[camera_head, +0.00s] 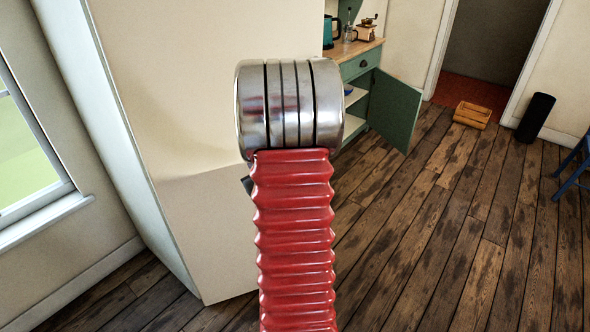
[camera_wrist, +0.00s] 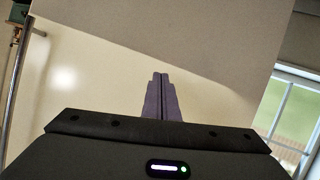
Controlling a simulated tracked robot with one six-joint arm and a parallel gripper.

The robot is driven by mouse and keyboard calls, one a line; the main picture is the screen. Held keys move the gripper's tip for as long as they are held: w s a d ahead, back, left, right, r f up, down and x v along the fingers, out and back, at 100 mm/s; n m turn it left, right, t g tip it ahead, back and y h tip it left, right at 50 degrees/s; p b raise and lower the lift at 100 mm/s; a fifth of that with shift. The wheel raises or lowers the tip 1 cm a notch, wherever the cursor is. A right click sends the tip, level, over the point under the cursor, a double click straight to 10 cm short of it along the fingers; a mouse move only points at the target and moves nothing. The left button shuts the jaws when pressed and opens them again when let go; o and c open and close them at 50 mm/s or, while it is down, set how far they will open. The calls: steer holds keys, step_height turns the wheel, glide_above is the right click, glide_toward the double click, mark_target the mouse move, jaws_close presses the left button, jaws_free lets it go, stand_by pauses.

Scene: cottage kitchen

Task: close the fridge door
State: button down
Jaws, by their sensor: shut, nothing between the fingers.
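The fridge (camera_head: 190,90) is a large, plain cream block filling the left middle of the head view, with a paler side strip along its left edge. A line or shadow crosses its front low down. Its cream face fills most of the wrist view (camera_wrist: 95,85), with a vertical metal bar (camera_wrist: 13,90), likely its handle, at the left. My gripper (camera_wrist: 161,76) is shut and empty, pointing at the cream face; I cannot tell whether it touches. In the head view my arm hides the gripper and part of the fridge. How far the door stands open is unclear.
A window (camera_head: 25,150) is at the left. Beyond the fridge, a green cabinet door (camera_head: 395,108) stands open under a wooden counter. A wooden crate (camera_head: 472,114), a black cylinder (camera_head: 535,117) and a blue chair (camera_head: 574,165) stand further right. The wooden floor (camera_head: 430,240) at right is clear.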

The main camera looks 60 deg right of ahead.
steer(key=s+d+f+m+t+h, duration=0.1)
steer(key=s+d+f, duration=0.3)
steer(key=s, duration=0.4)
steer(key=s+d+f+m+t+h, duration=0.1)
steer(key=s+d+f+m+h, duration=0.1)
steer(key=s+d+f, duration=0.3)
steer(key=s+f, duration=0.2)
steer(key=s, duration=0.2)
steer(key=shift+f+t, duration=0.2)
steer(key=shift+t, duration=0.2)
steer(key=shift+w, duration=0.1)
steer(key=x, duration=1.4)
